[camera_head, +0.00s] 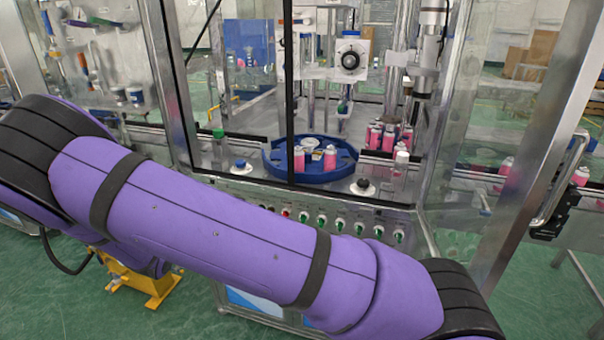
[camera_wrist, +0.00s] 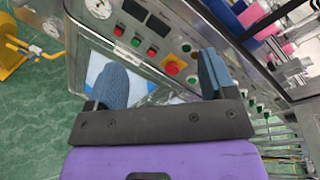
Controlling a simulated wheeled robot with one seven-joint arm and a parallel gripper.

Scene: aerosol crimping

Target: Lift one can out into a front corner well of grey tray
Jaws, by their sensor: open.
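Two pink cans (camera_head: 299,159) (camera_head: 330,158) stand upright on a round blue turntable (camera_head: 310,178) inside the glass-walled machine. More pink cans (camera_head: 388,138) stand grouped to its right, and a white-capped one (camera_head: 400,164) stands in front of them. Part of some pink cans (camera_wrist: 270,31) shows at the top right of the wrist view. My gripper (camera_wrist: 162,78) is open and empty in the wrist view, its two blue fingers spread in front of the machine's control panel, apart from any can. It is out of the head view. I cannot make out a grey tray in either view.
A row of knobs and buttons (camera_head: 325,220) runs along the machine's front. A metal door frame with a handle (camera_head: 560,180) stands at right, with pink cans (camera_head: 505,167) on a conveyor beyond. A yellow stand (camera_head: 140,275) is on the green floor at left.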

